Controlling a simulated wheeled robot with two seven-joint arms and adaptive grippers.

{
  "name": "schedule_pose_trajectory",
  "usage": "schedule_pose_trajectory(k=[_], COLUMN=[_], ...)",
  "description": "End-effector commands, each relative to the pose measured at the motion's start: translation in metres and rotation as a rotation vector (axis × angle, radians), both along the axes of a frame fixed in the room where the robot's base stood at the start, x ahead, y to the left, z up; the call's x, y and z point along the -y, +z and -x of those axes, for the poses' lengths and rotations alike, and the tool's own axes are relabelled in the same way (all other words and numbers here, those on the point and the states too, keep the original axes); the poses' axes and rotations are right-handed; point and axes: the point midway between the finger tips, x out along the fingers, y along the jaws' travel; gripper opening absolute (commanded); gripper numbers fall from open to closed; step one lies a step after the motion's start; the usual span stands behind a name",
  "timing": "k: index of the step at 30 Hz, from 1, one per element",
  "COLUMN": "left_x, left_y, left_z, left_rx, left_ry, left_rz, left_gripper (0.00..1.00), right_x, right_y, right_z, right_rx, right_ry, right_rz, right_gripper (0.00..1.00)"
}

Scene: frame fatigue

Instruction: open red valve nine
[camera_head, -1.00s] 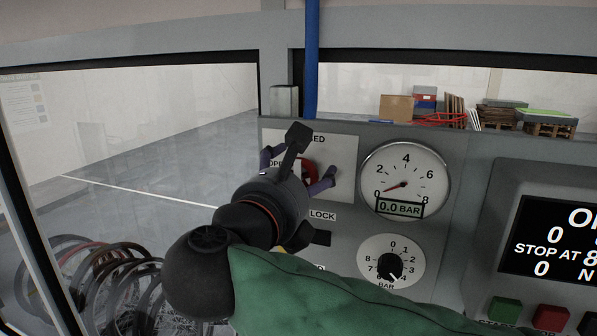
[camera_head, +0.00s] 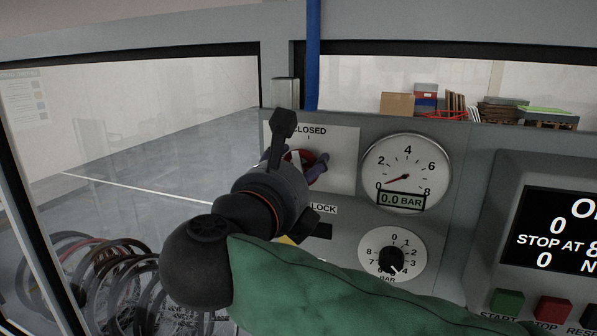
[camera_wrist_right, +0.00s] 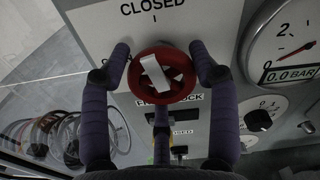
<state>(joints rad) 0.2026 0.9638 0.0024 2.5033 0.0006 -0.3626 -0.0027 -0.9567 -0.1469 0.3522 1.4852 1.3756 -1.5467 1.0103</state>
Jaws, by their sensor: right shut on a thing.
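The red valve (camera_wrist_right: 162,76) is a small round handwheel with a white bar across it, on a pale plate (camera_head: 343,150) marked CLOSED. In the right wrist view its bar is tilted, its upper end toward the upper left. My right gripper (camera_wrist_right: 160,58) is shut on the valve, with one purple finger at each side of the rim. In the head view my dark right wrist and gripper (camera_head: 313,168) cover most of the valve, and only a bit of red shows. The OPEN label is mostly hidden. My left gripper is not in view.
A pressure gauge (camera_head: 407,172) right of the valve reads 0.0 BAR. A BAR knob (camera_head: 391,259) sits below it. A LOCK label and a dark slot (camera_head: 320,231) lie under the valve. A screen (camera_head: 560,233) with push buttons stands at right.

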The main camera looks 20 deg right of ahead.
Motion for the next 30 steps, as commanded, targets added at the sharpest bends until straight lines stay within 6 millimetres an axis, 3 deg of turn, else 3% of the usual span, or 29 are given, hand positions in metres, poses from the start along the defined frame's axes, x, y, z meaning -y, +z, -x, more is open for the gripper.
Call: schedule_pose_trajectory(k=[14, 30], left_x=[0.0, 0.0], left_y=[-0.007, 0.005], left_z=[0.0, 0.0], left_rx=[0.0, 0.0], left_ry=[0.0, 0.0], left_rz=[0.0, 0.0], left_gripper=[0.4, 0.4], right_x=[0.001, 0.0], right_y=[0.005, 0.006], right_z=[0.0, 0.0], right_rx=[-0.238, -0.523], right_ry=[-0.001, 0.0], right_rz=[0.367, 0.791], right_gripper=[0.28, 0.27])
